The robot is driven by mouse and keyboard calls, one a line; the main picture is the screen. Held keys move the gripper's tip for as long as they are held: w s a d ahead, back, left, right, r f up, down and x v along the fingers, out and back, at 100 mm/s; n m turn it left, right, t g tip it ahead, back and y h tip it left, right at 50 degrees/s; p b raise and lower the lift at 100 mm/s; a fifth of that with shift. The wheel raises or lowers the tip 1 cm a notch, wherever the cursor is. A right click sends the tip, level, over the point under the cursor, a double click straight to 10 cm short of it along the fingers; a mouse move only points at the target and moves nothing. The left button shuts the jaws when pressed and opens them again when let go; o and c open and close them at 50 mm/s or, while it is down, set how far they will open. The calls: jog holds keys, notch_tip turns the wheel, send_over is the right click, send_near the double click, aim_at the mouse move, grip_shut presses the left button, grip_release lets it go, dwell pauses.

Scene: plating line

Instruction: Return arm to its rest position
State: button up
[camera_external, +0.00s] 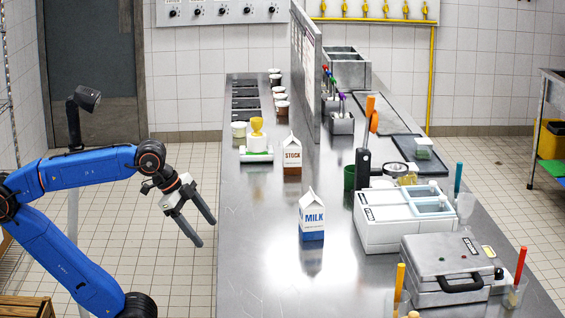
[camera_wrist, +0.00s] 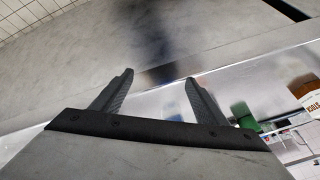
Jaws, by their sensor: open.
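My gripper (camera_external: 206,232) hangs at the end of my blue arm, left of the steel counter (camera_external: 255,245) in the external view. Its two dark fingers are apart, point down and to the right, and hold nothing. The fingers are clear of the cartons on the counter.
A milk carton (camera_external: 312,220) and a stock carton (camera_external: 292,158) stand upright on the counter. A scale (camera_external: 256,155) with a yellow item stands near its left edge. A steel divider (camera_external: 306,70), white container unit (camera_external: 400,230) and grey press (camera_external: 440,262) stand farther right.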

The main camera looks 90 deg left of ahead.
notch_tip(320, 180, down, 17)
jog(key=s+d+n+g, duration=0.1)
jog(key=n, duration=0.4)
jog(key=shift+s, duration=0.35)
jog(key=shift+d+r, duration=0.1)
